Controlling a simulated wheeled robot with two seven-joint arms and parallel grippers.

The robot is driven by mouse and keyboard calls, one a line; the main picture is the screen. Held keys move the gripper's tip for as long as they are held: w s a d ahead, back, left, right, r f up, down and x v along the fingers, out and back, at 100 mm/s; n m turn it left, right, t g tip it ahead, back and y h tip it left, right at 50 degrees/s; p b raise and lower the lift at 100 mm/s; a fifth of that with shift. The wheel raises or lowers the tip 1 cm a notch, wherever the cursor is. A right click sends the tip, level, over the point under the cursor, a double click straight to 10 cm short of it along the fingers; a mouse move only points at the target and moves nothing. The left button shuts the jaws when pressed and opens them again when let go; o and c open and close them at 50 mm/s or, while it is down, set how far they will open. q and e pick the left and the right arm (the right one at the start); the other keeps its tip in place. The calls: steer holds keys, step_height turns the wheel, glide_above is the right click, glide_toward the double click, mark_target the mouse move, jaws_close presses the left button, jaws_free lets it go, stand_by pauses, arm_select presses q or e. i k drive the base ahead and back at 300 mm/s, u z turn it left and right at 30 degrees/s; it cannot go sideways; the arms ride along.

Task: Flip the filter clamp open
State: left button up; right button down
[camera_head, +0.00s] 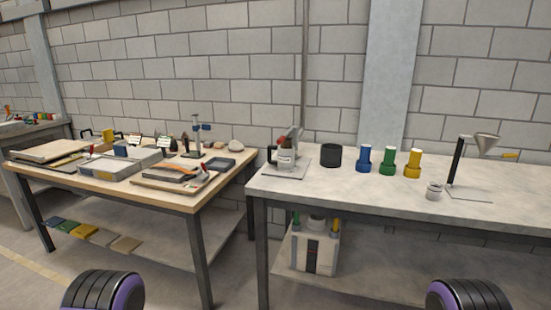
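On the left end of the right-hand table stands a small apparatus (286,158) on a flat plate. It has a pale cylindrical body, a slanted grey and red part on top and a dark handle-like part at its left. I cannot tell for sure that this is the filter clamp, or whether a clamp on it is open or shut. A funnel stand (457,162) with a cone-shaped funnel and an orange-yellow part stands at the right of the same table. Neither gripper is in view; only black and purple parts of my arms show at the bottom edge.
A boxy unit (313,250) sits beneath. The left wooden table (207,185) holds trays and tools.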

mark_target(286, 136)
steer(key=u, duration=0.35)
steer(key=i, duration=0.3)
steer(key=u, duration=0.7)
steer(key=i, duration=1.1)
steer(key=z, duration=0.7)
